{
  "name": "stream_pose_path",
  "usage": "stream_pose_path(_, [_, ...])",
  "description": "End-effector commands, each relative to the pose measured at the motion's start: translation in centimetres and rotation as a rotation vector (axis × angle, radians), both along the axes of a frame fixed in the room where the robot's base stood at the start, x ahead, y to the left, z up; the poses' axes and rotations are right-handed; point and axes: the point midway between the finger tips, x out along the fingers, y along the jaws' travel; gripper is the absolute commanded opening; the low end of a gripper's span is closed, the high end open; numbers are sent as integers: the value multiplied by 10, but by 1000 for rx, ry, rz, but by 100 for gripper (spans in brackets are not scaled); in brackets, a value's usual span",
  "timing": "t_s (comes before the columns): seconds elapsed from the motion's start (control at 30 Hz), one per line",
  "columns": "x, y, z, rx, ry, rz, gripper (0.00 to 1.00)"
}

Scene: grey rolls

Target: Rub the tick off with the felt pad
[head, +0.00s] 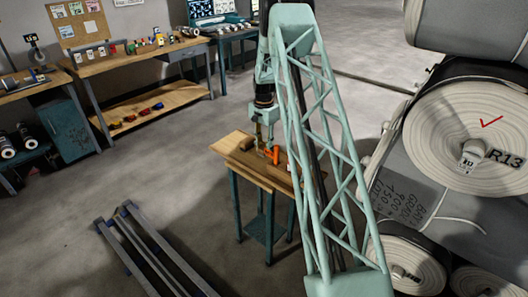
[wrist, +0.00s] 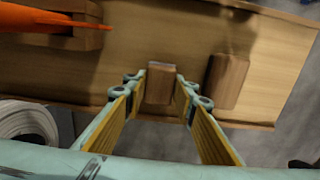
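The red tick (head: 491,122) is on the pale round end of a large grey roll (head: 445,135) at the right of the head view. My gripper (wrist: 160,80) points down over a small wooden-topped table and is open. A small wooden block (wrist: 160,86) with a thin greyish far edge lies between its fingertips, with slight gaps seeming to show at both sides. It may be the felt pad, but any felt face is hidden. A second wooden block (wrist: 228,82) lies to the right, outside the fingers. In the head view, my gripper (head: 262,145) hides the blocks.
An orange tool (wrist: 50,22) lies on a wooden holder at the table's far left. The table (head: 242,158) has a low rim. More rolls (head: 410,262) stack at right. A grey rail frame (head: 150,250) lies on the floor. Workbenches (head: 140,60) stand behind.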

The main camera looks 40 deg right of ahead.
Motion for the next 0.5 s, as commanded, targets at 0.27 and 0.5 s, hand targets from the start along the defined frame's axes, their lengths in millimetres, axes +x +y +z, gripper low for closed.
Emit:
stream_pose_path(0.27, [-1,0,-1,1,1,0,14])
stream_pose_path(0.5, [-1,0,1,1,1,0,14])
